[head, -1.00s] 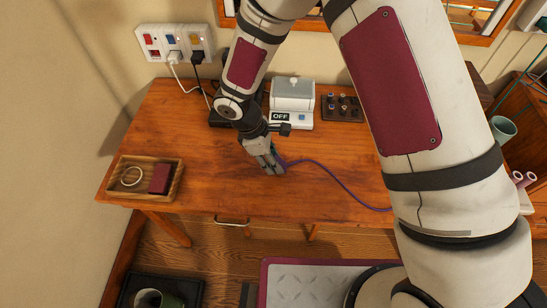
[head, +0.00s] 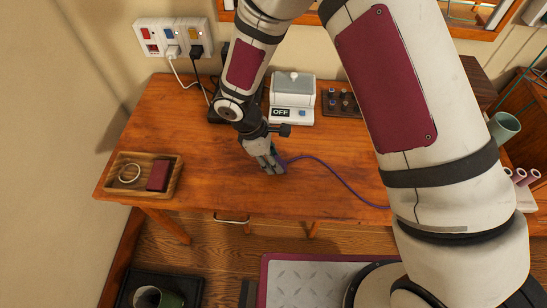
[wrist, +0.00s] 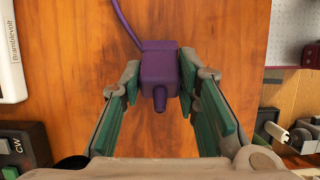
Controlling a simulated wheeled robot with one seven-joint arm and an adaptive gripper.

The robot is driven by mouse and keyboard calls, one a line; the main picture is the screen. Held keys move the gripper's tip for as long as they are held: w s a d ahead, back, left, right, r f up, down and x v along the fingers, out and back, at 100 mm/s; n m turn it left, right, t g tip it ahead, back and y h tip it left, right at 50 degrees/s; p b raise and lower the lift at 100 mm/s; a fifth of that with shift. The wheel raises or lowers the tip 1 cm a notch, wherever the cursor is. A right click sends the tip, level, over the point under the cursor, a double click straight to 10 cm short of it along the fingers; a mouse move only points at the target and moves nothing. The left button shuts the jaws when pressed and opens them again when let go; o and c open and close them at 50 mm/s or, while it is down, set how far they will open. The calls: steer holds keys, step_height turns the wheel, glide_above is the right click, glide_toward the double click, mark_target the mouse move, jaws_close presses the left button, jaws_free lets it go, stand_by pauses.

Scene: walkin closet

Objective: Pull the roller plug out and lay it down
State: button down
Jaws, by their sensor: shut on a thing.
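The purple roller plug (wrist: 160,72) is a small block with a rounded nose, and a purple cord trails from its far end. It is out of the wall outlet. My gripper (wrist: 160,80) is shut on it, with a green-padded finger on each side. In the head view my gripper (head: 272,166) is low over the middle of the wooden table and mostly hides the plug. The purple cord (head: 335,176) runs right along the tabletop. I cannot tell whether the plug touches the wood. The wall outlet (head: 173,37) holds a white plug and a black plug; its left socket, under a red switch, is empty.
A wooden tray (head: 121,188) with a ring and a dark red box sits at the table's left. A white device marked OFF (head: 292,110) and a dark rack (head: 342,102) stand at the back. The tabletop (head: 190,150) left of my gripper is clear.

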steer(key=c, duration=1.1)
jaws_free()
steer(key=v, duration=1.2)
steer(key=shift+r, duration=0.1)
steer(key=s+d+r+m+t+y, duration=0.25)
steer(key=d+r+m, duration=0.55)
steer(key=d+r, duration=0.9)
steer(key=s+d+r+m, duration=0.2)
steer(key=s+m, duration=0.1)
steer(key=s, duration=0.1)
steer(key=s+d+r+m+t+y, duration=0.1)
steer(key=s+d+r+m, duration=0.2)
steer(key=s, duration=0.2)
steer(key=s+d+r+m+t, duration=0.1)
steer(key=s+d+r+m, duration=0.2)
steer(key=s, duration=0.1)
steer(key=shift+s+d+r+m+t, duration=0.1)
steer(key=shift+s+d+m+t, duration=0.05)
steer(key=shift+s+m+t, duration=0.15)
